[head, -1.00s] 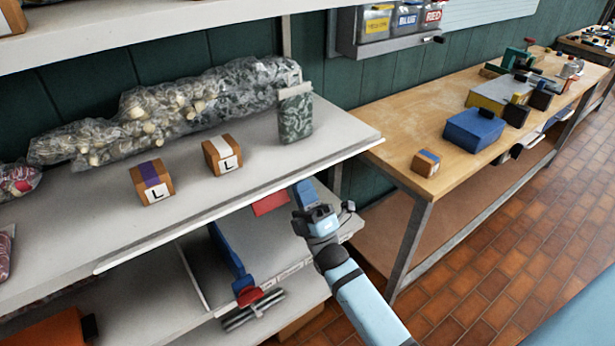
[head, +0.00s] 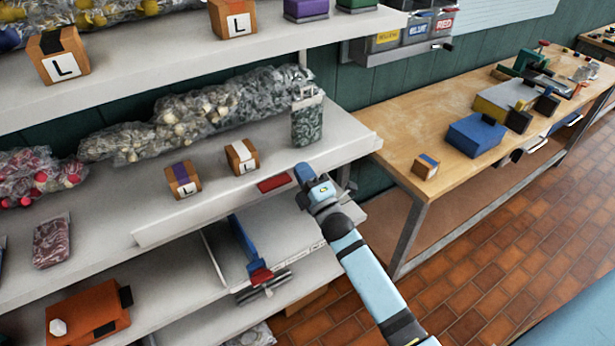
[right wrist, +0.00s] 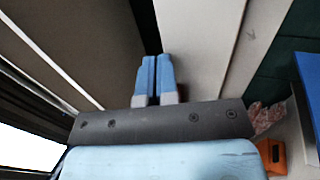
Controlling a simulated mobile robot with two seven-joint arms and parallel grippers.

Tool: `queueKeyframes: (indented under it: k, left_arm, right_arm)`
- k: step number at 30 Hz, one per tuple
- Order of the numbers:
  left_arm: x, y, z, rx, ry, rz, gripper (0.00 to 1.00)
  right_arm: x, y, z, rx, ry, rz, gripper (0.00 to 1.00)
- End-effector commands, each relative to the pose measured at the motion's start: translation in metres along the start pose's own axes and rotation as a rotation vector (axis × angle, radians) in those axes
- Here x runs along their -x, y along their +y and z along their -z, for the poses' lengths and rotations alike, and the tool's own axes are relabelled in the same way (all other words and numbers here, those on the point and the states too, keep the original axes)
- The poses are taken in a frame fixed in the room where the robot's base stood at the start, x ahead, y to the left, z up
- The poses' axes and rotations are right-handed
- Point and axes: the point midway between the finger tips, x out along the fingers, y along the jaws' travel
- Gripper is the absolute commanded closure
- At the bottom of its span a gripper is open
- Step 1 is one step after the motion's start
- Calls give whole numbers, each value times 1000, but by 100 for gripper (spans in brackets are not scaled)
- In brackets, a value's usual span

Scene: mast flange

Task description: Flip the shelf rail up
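The shelf rail (head: 215,209) is a long white strip along the front edge of the middle shelf. Its front face shows as a band, and a red patch (head: 273,183) lies on or right against it. My right gripper (head: 306,176) is at the rail's right part, just right of the red patch, with its blue fingertips up against or close to the strip; contact cannot be told. In the right wrist view the two blue fingers (right wrist: 156,77) are together with nothing visible between them, near pale shelf surfaces. My left gripper is out of view.
Two L-marked boxes, one with a purple stripe (head: 184,179) and one with a white stripe (head: 241,156), stand behind the rail. A patterned bag (head: 307,121) stands near the shelf's right end. A wooden workbench (head: 385,128) is at right. A blue-and-red tool (head: 248,248) lies below.

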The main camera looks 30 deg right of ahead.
Motion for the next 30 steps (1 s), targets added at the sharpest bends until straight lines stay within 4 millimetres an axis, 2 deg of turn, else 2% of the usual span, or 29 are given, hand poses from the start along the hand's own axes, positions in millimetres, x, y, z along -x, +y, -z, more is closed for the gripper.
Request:
queueKeyframes:
  k: [9,30]
  left_arm:
    - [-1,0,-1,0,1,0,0]
    - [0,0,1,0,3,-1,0]
  right_arm:
    - [-7,1,0,1,0,-3,100]
    - [-10,5,-3,1,1,-10,100]
